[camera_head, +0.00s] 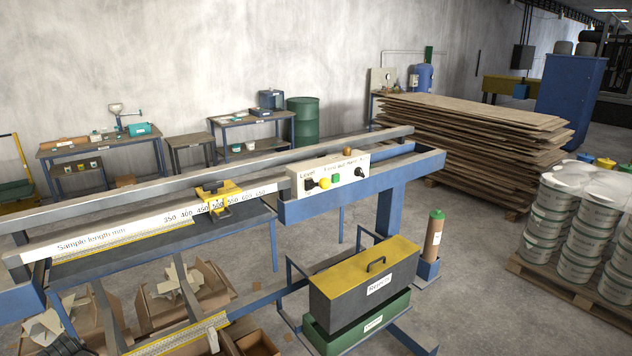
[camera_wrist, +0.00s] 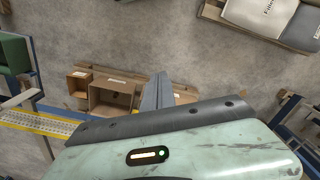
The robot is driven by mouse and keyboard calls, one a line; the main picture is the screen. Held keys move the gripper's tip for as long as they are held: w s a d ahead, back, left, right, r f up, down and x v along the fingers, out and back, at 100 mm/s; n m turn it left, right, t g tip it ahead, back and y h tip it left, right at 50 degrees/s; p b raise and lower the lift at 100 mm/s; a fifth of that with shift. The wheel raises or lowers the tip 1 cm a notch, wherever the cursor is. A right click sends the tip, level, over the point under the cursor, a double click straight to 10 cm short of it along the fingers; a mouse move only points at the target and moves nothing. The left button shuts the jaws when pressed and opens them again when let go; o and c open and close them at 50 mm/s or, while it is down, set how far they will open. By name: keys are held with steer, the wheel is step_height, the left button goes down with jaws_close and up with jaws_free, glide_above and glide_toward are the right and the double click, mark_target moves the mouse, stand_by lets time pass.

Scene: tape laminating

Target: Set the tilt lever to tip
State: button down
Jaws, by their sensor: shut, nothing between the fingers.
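A white control panel (camera_head: 330,175) sits on the blue frame of the bench in the head view. Its small lettering includes the word "Lever" at the left end. A dark lever-like part (camera_head: 311,184) is at that end, beside a yellow knob (camera_head: 324,183). A green button (camera_head: 335,177) and a black knob (camera_head: 358,171) are further right. I cannot tell for sure which part is the tilt lever, or its setting. My gripper (camera_wrist: 160,82) shows in the wrist view, shut and empty, over the floor and boxes. The panel is not visible in the wrist view.
A yellow slider (camera_head: 218,196) sits on the sample-length scale (camera_head: 110,232). A grey box with a yellow lid (camera_head: 365,282) stands before the bench. Cardboard boxes (camera_wrist: 112,97) lie below, near a yellow ruled strip (camera_wrist: 38,122).

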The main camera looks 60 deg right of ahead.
steer(key=shift+a, duration=0.35)
